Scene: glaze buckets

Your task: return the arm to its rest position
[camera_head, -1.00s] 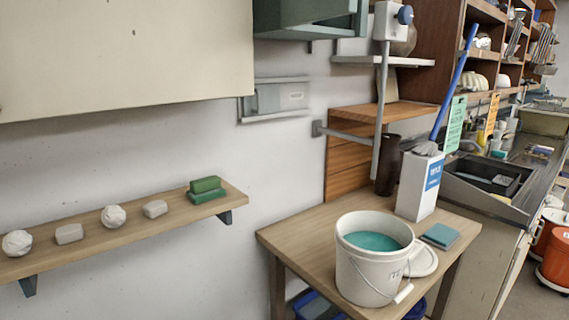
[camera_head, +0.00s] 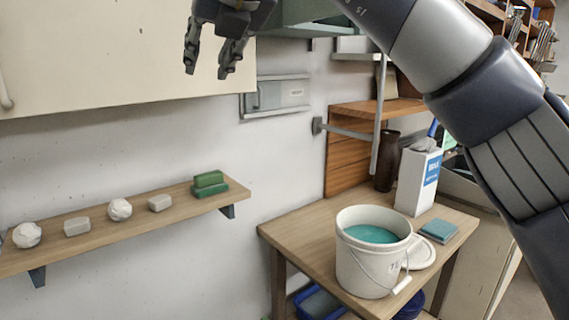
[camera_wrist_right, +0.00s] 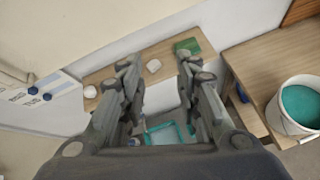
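My right gripper (camera_head: 208,70) hangs at the top of the head view, in front of the pale cabinet, with its fingers pointing down. Its two fingers are apart and nothing is between them. In the right wrist view the open gripper (camera_wrist_right: 160,65) points toward the wall shelf (camera_wrist_right: 112,68). My right arm crosses the right side of the head view and hides part of the counter and shelving. My left gripper is not in view.
A white bucket (camera_head: 362,275) of teal glaze stands on the wooden table (camera_head: 300,232) with a lid, a teal sponge (camera_head: 438,231) and a white box (camera_head: 415,185). The wall shelf (camera_head: 140,222) holds pale lumps and green blocks (camera_head: 209,184). The pale cabinet (camera_head: 90,60) hangs above.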

